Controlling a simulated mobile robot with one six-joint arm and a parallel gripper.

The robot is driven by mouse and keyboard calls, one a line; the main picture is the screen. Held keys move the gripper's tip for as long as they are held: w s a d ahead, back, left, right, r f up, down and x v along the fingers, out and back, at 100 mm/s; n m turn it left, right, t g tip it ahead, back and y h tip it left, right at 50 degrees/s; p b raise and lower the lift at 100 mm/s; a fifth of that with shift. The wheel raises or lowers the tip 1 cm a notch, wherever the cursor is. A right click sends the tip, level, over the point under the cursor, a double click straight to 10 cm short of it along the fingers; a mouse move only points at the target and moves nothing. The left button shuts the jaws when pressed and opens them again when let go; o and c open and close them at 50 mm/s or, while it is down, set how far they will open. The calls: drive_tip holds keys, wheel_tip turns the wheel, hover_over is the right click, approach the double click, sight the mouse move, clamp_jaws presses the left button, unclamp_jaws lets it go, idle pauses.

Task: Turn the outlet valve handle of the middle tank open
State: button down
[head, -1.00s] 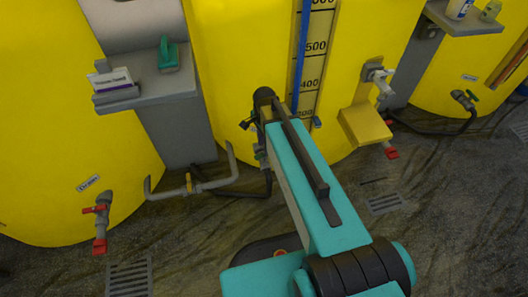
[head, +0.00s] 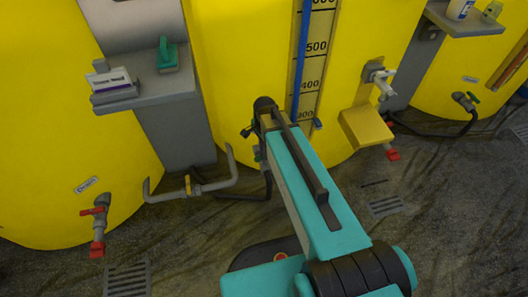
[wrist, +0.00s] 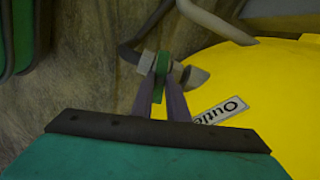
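The middle tank (head: 235,60) is large and yellow, with a level scale on its front. Its outlet valve (head: 258,153) sits low on the tank, partly hidden behind my arm. In the wrist view, the valve's green handle (wrist: 161,75) stands between the two purple-grey fingers of my gripper (wrist: 164,98). The fingers lie close along both sides of the handle and appear shut on it. A label reading "Outle…" (wrist: 222,110) is on the yellow tank beside the valve. In the head view my gripper is mostly hidden behind my wrist.
A grey pipe with a yellow valve (head: 190,187) stands low to the left. A red-handled drain valve (head: 98,215) is on the left tank. A grey shelf (head: 150,90) holds a box and a green brush. A yellow step (head: 366,127) juts out at right. Floor grates lie nearby.

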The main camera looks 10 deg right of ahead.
drive_tip(key=shift+r+n+p, duration=0.15)
drive_tip(key=shift+n+p, duration=0.25)
drive_tip(key=shift+p, duration=0.15)
drive_tip(key=n+p, duration=0.2)
drive_tip(key=shift+r+n+p, duration=0.1)
drive_tip(key=shift+n+p, duration=0.2)
drive_tip(key=shift+p, duration=0.1)
drive_tip(key=n+p, duration=0.3)
drive_tip(key=n, duration=0.1)
drive_tip(key=n+p, duration=0.3)
drive_tip(key=n, duration=0.1)
drive_tip(key=shift+f+n+p, duration=0.2)
drive_tip(key=shift+n+p, duration=0.6)
drive_tip(key=shift+n, duration=1.1)
drive_tip(key=c, duration=1.7)
unclamp_jaws()
